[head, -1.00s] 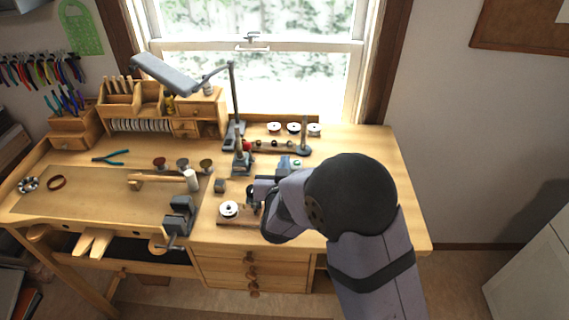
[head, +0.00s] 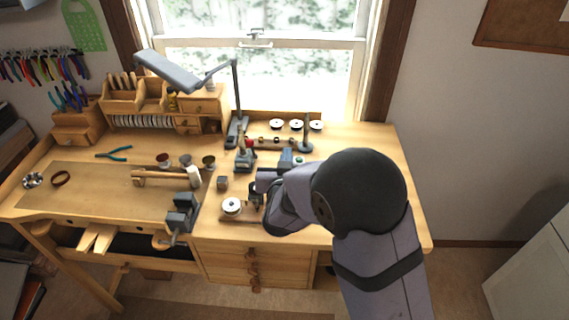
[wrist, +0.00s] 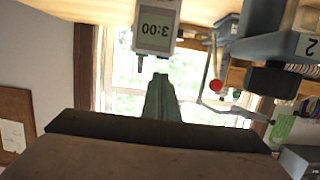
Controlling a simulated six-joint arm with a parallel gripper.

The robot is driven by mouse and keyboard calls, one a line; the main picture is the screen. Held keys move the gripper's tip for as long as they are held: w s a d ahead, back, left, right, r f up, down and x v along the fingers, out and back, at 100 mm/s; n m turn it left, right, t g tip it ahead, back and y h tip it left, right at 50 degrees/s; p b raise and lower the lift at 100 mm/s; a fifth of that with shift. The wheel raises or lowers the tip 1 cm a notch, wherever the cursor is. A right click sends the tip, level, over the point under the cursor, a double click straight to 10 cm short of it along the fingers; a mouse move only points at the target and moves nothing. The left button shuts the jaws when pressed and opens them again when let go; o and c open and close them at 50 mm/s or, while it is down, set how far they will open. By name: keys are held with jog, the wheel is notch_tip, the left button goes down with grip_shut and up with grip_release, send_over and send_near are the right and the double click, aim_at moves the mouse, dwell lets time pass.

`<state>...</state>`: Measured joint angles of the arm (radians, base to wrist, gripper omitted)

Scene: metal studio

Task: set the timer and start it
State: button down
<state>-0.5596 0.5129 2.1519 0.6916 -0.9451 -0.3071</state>
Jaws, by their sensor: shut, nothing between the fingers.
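The timer (wrist: 156,28) is a pale box with a grey display, at the top middle of the wrist view. In the head view my own arm covers most of the gripper over the right part of the bench, and I cannot make out the timer clearly there.
A white spool (head: 232,205) on a wooden base and a dark vise (head: 181,213) stand left of my arm. A desk lamp (head: 175,70) stands behind. A grey block marked 2 (wrist: 285,46) is at the right of the wrist view. The bench's right end is clear.

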jog(key=r+b+v, duration=0.1)
jog(key=b+v, duration=0.1)
jog(key=v, duration=0.8)
jog(key=shift+r+b, duration=0.4)
jog(key=shift+w+b, duration=0.1)
jog(key=shift+b, duration=0.35)
jog(key=shift+r, duration=0.3)
jog(key=shift+w, duration=0.1)
jog(key=w+f+p, duration=0.2)
jog(key=w+f, duration=0.4)
jog(key=w, duration=0.3)
jog(key=shift+w+f+p, duration=0.25)
jog(key=shift+p, duration=0.15)
jog(key=shift+f, duration=0.1)
